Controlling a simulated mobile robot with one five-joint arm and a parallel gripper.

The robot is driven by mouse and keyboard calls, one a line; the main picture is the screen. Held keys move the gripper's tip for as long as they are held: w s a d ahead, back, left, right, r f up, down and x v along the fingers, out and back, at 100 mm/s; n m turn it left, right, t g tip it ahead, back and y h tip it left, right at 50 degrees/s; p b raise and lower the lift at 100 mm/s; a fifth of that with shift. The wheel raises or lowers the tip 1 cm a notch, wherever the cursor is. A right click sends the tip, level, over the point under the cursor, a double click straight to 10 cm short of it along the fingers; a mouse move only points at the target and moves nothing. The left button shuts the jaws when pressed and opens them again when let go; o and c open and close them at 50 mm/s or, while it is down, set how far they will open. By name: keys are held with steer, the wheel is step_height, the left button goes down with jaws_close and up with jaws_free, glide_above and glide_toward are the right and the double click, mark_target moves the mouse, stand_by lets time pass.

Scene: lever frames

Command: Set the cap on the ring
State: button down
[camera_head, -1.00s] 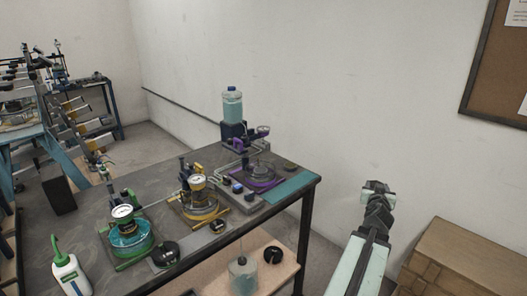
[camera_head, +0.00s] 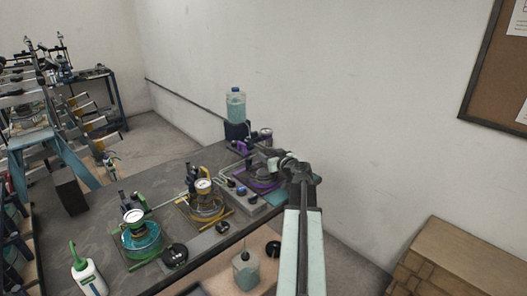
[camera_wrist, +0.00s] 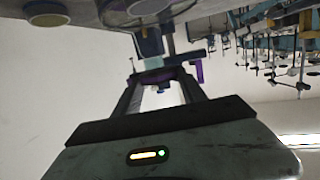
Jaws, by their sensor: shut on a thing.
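My gripper (camera_head: 282,161) is at the far right end of the bench, over the purple-based station (camera_head: 262,184) and hiding part of it. A round ring-like part (camera_head: 262,175) shows beside my gripper; its outline is partly hidden. In the wrist view, which looks upside down, the fingers of my gripper (camera_wrist: 160,84) are closed on a dark purple part (camera_wrist: 155,75). I cannot tell whether this part is the cap. Black knobbed discs that look like caps lie on the bench, one (camera_head: 174,254) near the front and one (camera_head: 222,227) farther along.
A yellow-framed gauge station (camera_head: 205,207) and a green-framed one (camera_head: 140,240) stand left on the bench (camera_head: 90,250). A blue-liquid bottle (camera_head: 235,106) rises behind the purple station. A white squeeze bottle (camera_head: 88,276) stands front left. The wall is close behind.

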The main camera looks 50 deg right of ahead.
mark_target(266, 175)
steer(key=shift+w+a, duration=0.3)
steer(key=shift+w, duration=0.05)
step_height(266, 175, down, 8)
steer(key=b, duration=0.8)
steer(key=shift+s+f, duration=0.15)
stand_by(0.8)
steer(key=c, duration=0.6)
jaws_free()
steer(key=shift+s, duration=0.1)
